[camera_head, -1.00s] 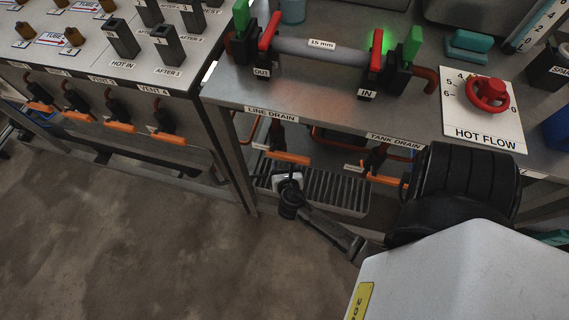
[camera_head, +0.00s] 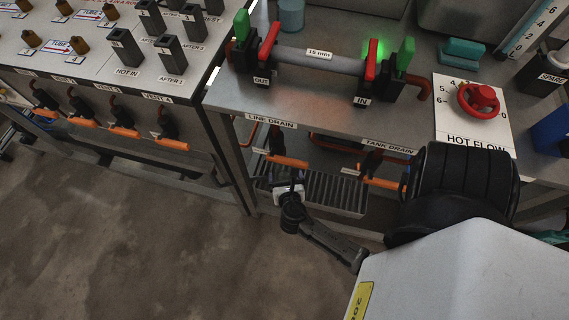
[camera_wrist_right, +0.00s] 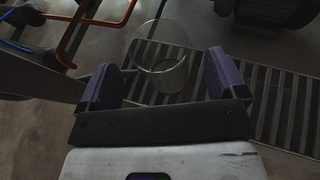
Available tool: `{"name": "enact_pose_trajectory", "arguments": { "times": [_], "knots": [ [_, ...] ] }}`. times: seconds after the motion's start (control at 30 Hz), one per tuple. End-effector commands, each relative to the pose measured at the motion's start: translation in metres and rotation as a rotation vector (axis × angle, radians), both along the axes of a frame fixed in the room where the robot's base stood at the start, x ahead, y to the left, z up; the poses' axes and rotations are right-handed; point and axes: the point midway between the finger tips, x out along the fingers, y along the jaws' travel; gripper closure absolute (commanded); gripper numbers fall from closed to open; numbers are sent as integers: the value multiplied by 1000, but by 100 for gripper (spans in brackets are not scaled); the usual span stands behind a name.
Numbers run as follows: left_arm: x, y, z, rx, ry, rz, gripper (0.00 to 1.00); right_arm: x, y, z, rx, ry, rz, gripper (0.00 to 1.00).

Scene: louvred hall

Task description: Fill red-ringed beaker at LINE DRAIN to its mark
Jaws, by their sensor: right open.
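A clear glass beaker (camera_wrist_right: 163,62) shows in the right wrist view, over the slatted drain shelf and between my gripper's fingers. I cannot make out a red ring, a mark or any liquid in it. My right gripper (camera_wrist_right: 162,78) is open, with a finger on each side of the beaker; I cannot tell whether either touches it. In the head view my right gripper (camera_head: 289,192) is at the slatted shelf (camera_head: 335,192), below the LINE DRAIN label (camera_head: 270,121) and its orange handle (camera_head: 287,161). The beaker is not discernible there. My left gripper is out of view.
The TANK DRAIN orange handle (camera_head: 381,184) is right of the LINE DRAIN one. Above are a 15 mm pipe (camera_head: 345,63) with red and green levers, and the red HOT FLOW wheel (camera_head: 478,99). Vent valves line the left bench. Bare floor (camera_head: 150,260) lies in front.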

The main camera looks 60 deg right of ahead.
Motion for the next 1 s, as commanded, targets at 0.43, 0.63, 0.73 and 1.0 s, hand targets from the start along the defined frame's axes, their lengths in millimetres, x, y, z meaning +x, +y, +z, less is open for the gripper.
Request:
{"name": "enact_pose_trajectory", "arguments": {
  "times": [0.43,0.63,0.73,1.0],
  "knots": [
    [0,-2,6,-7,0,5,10,-29,21,41,722,-604,-528,10],
    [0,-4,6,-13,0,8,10,-51,69,62,1211,-791,-966,10],
    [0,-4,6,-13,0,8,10,-65,94,73,1368,-795,-1165,10],
    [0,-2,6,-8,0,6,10,-91,134,94,1532,-726,-1489,10]
  ]
}}
